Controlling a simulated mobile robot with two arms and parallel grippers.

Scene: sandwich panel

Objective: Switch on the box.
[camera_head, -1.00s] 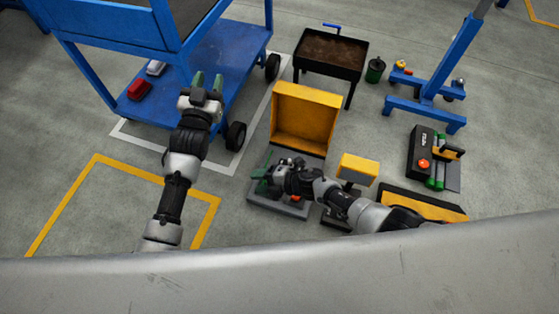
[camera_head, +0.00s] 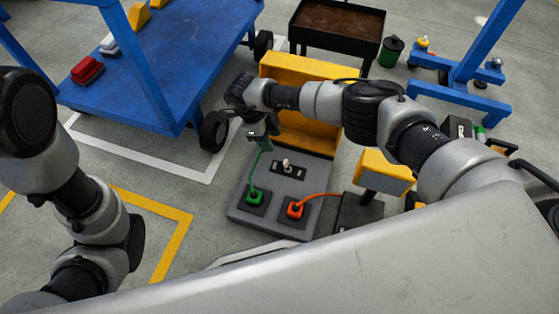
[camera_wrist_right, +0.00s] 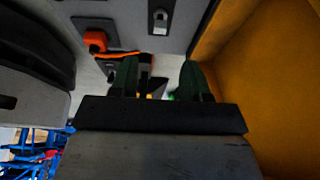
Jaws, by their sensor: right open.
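The box has a grey panel (camera_head: 312,212) on the floor, with a yellow lid (camera_head: 325,70) standing open behind it. A small light toggle switch (camera_head: 287,163) sits on a black plate on the panel and also shows in the right wrist view (camera_wrist_right: 160,20); I cannot tell its on/off position. A green plug (camera_head: 254,196) and an orange plug (camera_head: 295,209) sit in sockets nearer me. My right gripper (camera_head: 262,132) is above the panel's far left part, apart from the switch. Its green fingers (camera_wrist_right: 160,80) are open with nothing gripped. My left gripper is out of view.
A blue cart (camera_head: 180,60) stands at the left, its black wheel (camera_head: 214,131) near the panel. A black tray stand (camera_head: 335,22) is behind the lid. A yellow-topped post (camera_head: 384,172) stands close at the panel's right. An orange cable runs right from its plug.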

